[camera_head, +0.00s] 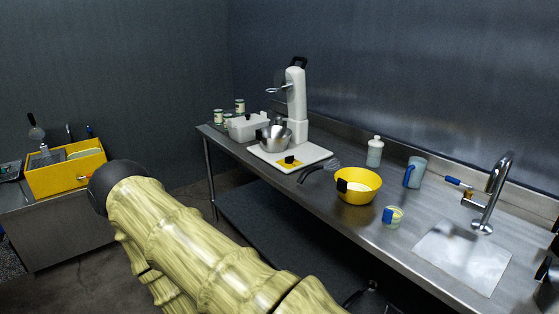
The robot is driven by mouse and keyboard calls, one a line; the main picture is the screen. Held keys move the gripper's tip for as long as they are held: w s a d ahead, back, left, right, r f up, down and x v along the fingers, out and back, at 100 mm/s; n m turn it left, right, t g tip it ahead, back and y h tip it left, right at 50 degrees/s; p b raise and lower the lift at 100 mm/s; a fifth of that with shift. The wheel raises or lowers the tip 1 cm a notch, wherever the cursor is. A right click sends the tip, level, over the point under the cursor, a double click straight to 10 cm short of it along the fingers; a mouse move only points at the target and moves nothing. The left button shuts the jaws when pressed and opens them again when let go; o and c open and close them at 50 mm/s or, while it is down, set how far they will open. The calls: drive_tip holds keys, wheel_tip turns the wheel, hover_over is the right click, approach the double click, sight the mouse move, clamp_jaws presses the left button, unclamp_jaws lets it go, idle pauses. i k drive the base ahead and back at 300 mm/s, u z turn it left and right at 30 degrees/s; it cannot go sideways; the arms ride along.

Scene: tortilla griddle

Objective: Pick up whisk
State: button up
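What looks like the whisk (332,165) lies on the steel counter, just behind and left of a yellow bowl (366,192). Its grey wire-like head is near the bowl's rim, and a curved black part (309,172) beside it may be its handle. It is small, so I cannot tell its exact shape. My arm, with a yellow bamboo-like pattern, crosses the lower left and bends at a dark joint. My gripper is not visible, and the arm is apart from the whisk.
The steel counter (330,202) also bears a white stand mixer (297,104) with a metal bowl (273,138), a white bottle (375,152), a blue-handled cup (416,172), a small can (393,215) and a tap (490,195). A yellow box (62,178) stands on the left table.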

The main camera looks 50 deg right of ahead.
sight(302, 177)
drive_tip(key=z, duration=0.2)
drive_tip(key=i, duration=1.4)
drive_tip(key=z, duration=1.45)
drive_tip(key=i, duration=0.8)
drive_tip(key=z, duration=0.75)
